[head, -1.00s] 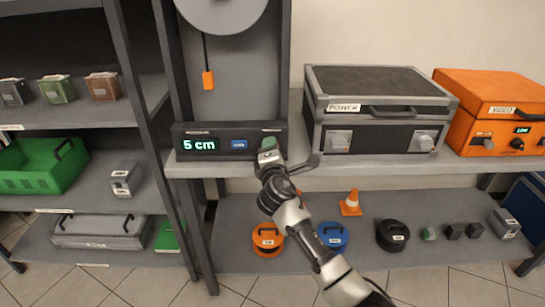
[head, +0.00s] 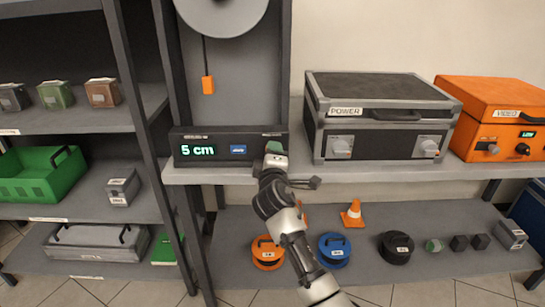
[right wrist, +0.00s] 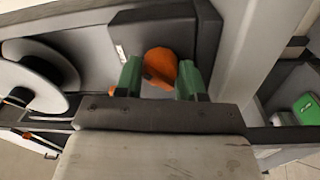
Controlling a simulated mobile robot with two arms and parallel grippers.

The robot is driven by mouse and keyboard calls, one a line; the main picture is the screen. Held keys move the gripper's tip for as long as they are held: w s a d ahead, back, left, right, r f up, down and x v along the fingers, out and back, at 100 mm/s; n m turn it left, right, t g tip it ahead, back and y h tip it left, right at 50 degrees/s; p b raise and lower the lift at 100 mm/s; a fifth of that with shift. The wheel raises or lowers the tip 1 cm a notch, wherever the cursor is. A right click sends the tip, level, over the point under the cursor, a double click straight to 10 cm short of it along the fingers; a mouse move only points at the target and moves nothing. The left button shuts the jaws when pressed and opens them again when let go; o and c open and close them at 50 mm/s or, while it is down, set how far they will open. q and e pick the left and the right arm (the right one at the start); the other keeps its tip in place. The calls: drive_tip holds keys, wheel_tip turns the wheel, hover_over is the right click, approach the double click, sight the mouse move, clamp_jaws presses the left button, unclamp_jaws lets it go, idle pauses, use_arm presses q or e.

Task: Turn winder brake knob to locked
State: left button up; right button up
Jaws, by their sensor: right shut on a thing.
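The winder (head: 225,95) stands on the upper shelf, with a dark front panel (head: 210,160) that reads "5 cm" beside a small blue button (head: 238,149). My right gripper (head: 274,149) is at the right end of that panel and hides the brake knob there in the head view. In the right wrist view an orange knob (right wrist: 160,66) sits between the two green fingertips of my right gripper (right wrist: 160,78), which is shut on it. Which way the knob points against its markings cannot be told. My left gripper is not in view.
A black power case (head: 380,85) and an orange video case (head: 495,110) stand right of the winder. Cable reels, a cone (head: 352,214) and small boxes fill the lower shelf.

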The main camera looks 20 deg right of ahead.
drive_tip(key=shift+f, duration=0.1)
drive_tip(key=o, duration=0.9)
drive_tip(key=shift+s+f, duration=0.1)
drive_tip(key=shift+f, duration=0.1)
